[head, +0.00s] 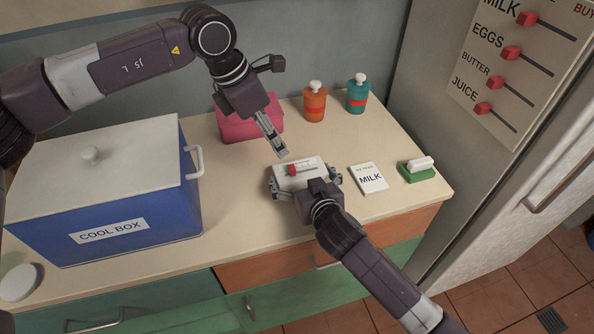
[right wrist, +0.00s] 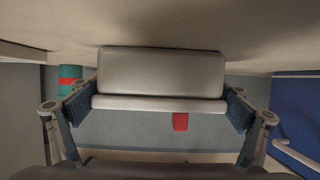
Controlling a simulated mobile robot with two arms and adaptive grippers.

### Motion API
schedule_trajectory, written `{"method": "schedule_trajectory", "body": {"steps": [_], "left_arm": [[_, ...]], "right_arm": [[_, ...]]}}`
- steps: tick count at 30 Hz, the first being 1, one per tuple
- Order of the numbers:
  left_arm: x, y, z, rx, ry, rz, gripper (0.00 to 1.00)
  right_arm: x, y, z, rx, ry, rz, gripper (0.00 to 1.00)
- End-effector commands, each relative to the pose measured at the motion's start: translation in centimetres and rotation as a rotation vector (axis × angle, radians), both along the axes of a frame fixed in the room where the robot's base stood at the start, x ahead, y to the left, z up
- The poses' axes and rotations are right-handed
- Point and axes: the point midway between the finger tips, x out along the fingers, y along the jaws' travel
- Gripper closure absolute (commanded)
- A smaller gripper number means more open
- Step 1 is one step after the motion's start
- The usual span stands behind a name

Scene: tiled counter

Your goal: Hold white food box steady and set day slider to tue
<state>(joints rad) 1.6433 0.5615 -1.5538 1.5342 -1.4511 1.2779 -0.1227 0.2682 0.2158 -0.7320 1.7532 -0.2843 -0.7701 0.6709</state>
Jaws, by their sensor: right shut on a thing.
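The white food box (head: 308,163) sits on the counter in the middle of the head view. A red slider knob (head: 292,170) is on its top, at the left end of a dark slot. My right gripper (head: 305,181) is shut on the box, one finger at each side. The right wrist view shows the box (right wrist: 160,72) between the fingers, with the red knob (right wrist: 180,121) sticking out past its pale edge. My left gripper (head: 281,153) points down just behind the box, apart from the knob; its narrow fingers show edge-on. Day marks are too small to read.
A blue cool box (head: 135,225) stands at left, a pink container (head: 240,126) behind. Orange (head: 315,105) and teal (head: 357,96) bottles stand at the back. A milk card (head: 369,178) and a green block with a white top (head: 418,175) lie right of the box.

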Motion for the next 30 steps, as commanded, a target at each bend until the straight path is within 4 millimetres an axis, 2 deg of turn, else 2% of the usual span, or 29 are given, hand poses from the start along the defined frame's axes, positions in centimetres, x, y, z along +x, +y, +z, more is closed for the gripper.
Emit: {"method": "schedule_trajectory", "body": {"steps": [9,13,17,24,30], "left_arm": [[0.2,1.0,1.2,-0.027,-0.025,-0.147,0.65],[0.3,0.9,0.6,-0.028,-0.029,-0.165,0.65],[0.5,0.2,-1.2,-0.027,-0.028,-0.165,0.65],[1.1,-1.6,-5.8,-0.027,-0.028,-0.164,0.65],[1.5,-2.7,-8.5,-0.027,-0.030,-0.164,0.65]], "right_arm": [[0.0,0.0,0.0,-0.002,0.001,-0.001,0.35],[0.0,0.0,0.0,-0.002,0.001,-0.001,0.35],[0.0,0.0,0.0,-0.002,0.001,-0.001,0.35],[0.0,0.0,0.0,-0.002,0.001,-0.001,0.35],[0.0,0.0,0.0,-0.002,0.001,-0.001,0.35]]}}
